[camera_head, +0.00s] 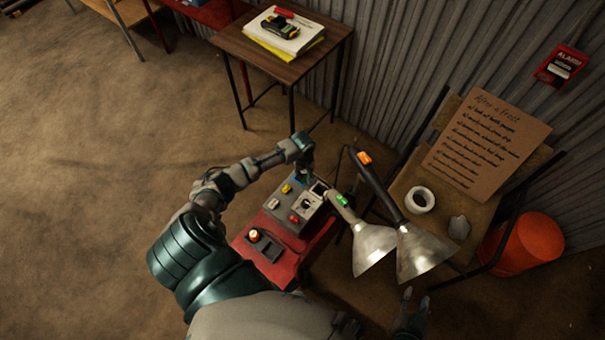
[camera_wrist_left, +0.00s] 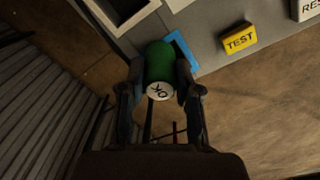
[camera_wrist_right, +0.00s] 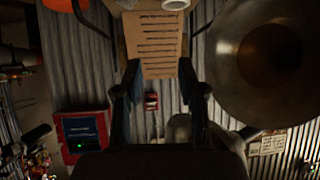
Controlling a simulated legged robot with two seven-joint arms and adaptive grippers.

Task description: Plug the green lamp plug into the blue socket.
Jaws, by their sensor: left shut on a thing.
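My left gripper (camera_head: 304,170) is shut on the green plug (camera_wrist_left: 160,64), whose white end marked OK faces the wrist camera. The plug stands over the blue-framed socket (camera_wrist_left: 182,47) on the grey panel and covers much of it. I cannot tell how deep the plug sits. In the head view the blue socket (camera_head: 299,181) shows just below the gripper. The lamp with the green tag (camera_head: 342,199) has a metal shade to the right of the panel. My right gripper (camera_wrist_right: 162,85) is open and empty; in the head view it is at the bottom, right of centre.
The grey panel (camera_head: 284,213) carries a yellow TEST button (camera_wrist_left: 239,40) and other controls on a red stand. A second lamp with an orange tag (camera_head: 364,158) stands close by. A chair holds a cardboard note (camera_head: 486,140) and white tape roll (camera_head: 420,200). The left floor is clear.

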